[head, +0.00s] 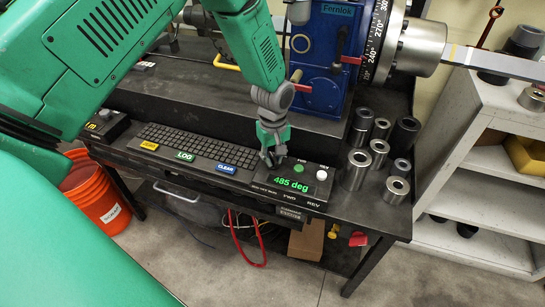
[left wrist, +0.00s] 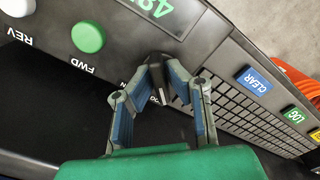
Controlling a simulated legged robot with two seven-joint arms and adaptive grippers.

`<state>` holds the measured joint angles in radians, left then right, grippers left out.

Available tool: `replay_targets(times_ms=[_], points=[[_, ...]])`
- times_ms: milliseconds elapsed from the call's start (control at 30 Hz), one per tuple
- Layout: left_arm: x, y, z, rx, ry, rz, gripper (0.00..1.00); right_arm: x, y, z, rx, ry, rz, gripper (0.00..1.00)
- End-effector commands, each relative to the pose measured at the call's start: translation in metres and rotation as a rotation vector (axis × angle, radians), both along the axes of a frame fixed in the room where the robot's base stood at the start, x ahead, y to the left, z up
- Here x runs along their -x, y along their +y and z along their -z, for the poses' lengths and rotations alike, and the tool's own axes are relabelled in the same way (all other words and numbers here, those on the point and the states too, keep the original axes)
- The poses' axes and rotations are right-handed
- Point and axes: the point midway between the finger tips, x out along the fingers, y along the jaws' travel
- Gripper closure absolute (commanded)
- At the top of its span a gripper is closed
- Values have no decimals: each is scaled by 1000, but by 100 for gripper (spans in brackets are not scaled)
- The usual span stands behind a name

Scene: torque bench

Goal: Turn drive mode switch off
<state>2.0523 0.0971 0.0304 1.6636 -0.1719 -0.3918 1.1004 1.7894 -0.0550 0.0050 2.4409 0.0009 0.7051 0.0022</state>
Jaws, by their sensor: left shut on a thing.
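The control box (head: 262,187) sits at the front of the bench, with a green display reading 485 deg (head: 291,184). My left gripper (head: 272,160) points down at the box's left end, beside the display. In the left wrist view its fingers (left wrist: 164,72) are closed on a small black switch knob (left wrist: 168,94). The fingers cover much of the knob and part of its label, so I cannot read its setting. My right gripper is in neither view.
A green FWD button (left wrist: 88,37) and a white REV button (left wrist: 17,6) are beside the knob. The keyboard (head: 190,143) lies to the left. Several metal sockets (head: 355,170) stand to the right. The blue Fernlok machine (head: 325,75) rises behind.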

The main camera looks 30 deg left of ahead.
Motion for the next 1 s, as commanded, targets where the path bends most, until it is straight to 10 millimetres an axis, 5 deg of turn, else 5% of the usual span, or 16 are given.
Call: replay_targets(times_ms=[1000], points=[[-3, 5, -1, -9, -11, 660, 100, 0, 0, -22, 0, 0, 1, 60]])
